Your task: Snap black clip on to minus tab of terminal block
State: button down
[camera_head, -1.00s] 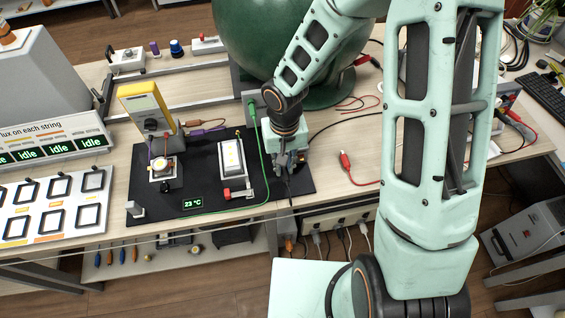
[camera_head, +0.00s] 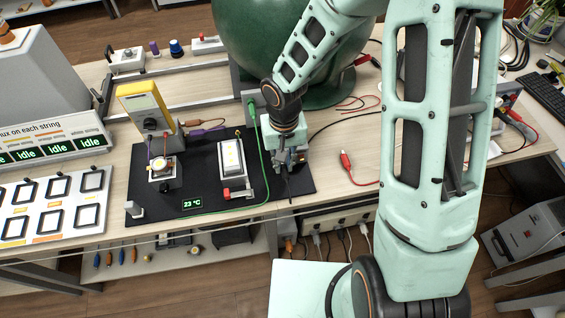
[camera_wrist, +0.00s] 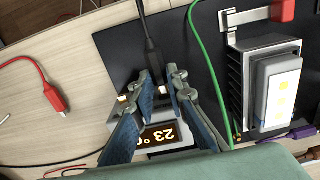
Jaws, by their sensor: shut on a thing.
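My gripper (camera_wrist: 160,76) is shut on the black clip (camera_wrist: 153,57), which sits between its fingertips in the wrist view. A black cable runs from the clip toward the top of that view. The fingers hide much of the block, and I cannot tell whether the clip touches a tab. In the head view my gripper (camera_head: 288,160) is low over the right end of the black mat.
A white LED panel on a heat sink (camera_wrist: 272,85), with a red-handled clamp (camera_wrist: 283,10), stands close beside my gripper. A green cable (camera_wrist: 196,50) runs between them. A red clip (camera_head: 346,160) lies on the table. A yellow meter (camera_head: 143,105) stands farther left.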

jog(key=shift+w, duration=0.15)
jog(key=c, duration=1.8)
grip_release()
notch_tip(320, 180, up, 12)
